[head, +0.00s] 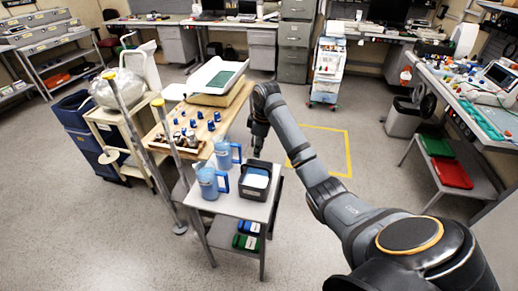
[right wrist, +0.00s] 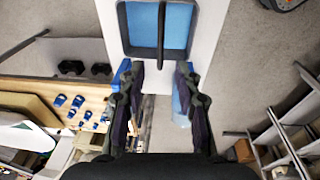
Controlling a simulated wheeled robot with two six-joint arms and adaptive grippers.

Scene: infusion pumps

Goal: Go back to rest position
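My right arm reaches in from the bottom right of the head view. Its gripper (head: 257,148) points down beside the far end of the small white cart (head: 228,205), near a dark basket (head: 254,180). In the right wrist view the two dark fingers (right wrist: 160,70) stand apart with a clear gap, and nothing is held between them. The basket (right wrist: 160,28), with blue inside and a dark handle, lies just beyond the fingertips. Blue parts show partly hidden behind the fingers. My left gripper is not in view.
Two blue pitchers (head: 208,183) (head: 223,154) stand on the cart. A wooden table (head: 222,113) with several blue-capped items stands behind it. Upright poles (head: 170,150) stand to the left. Open floor with a yellow outline (head: 348,152) lies right of the gripper; a workbench (head: 470,110) is farther right.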

